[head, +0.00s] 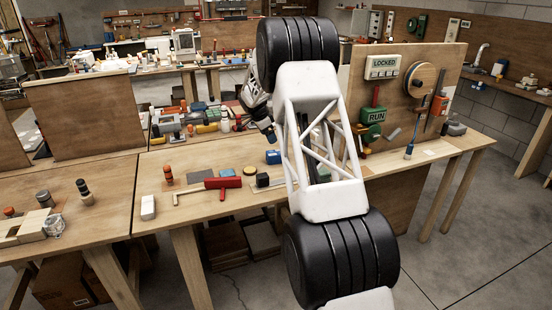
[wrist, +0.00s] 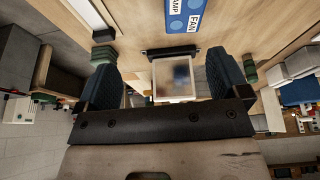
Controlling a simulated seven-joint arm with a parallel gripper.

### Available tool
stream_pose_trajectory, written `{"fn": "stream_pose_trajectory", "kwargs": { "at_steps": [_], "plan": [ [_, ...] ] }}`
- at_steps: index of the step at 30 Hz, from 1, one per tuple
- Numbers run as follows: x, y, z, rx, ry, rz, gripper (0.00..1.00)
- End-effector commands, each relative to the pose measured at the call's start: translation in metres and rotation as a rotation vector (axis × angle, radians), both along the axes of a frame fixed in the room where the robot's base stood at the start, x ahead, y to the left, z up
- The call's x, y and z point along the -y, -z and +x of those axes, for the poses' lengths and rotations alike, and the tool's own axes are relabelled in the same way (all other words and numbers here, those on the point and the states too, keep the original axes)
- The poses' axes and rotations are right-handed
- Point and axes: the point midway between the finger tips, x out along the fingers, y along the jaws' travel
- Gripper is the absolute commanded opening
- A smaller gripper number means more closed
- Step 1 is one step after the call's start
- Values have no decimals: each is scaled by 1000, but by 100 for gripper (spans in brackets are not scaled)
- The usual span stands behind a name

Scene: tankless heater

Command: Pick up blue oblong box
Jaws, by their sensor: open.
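A small blue box (head: 272,156) sits on the wooden workbench, just left of my white arm link in the head view.
An upright board (head: 440,72) with a "LOCKED" sign and a red-and-green "RUN" switch stands at right. Some front bench surface is bare.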

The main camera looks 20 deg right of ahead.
Motion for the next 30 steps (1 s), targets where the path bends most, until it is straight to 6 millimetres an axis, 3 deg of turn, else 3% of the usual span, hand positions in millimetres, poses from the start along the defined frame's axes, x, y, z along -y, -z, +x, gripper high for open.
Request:
{"fn": "stream_pose_trajectory", "kwargs": {
  "at_steps": [3, 10, 30],
  "plan": [
    [9, 24, 17, 8, 45, -12, 94],
    [18, 49, 36, 21, 102, -27, 94],
    [25, 65, 39, 24, 113, -30, 94]
  ]
}}
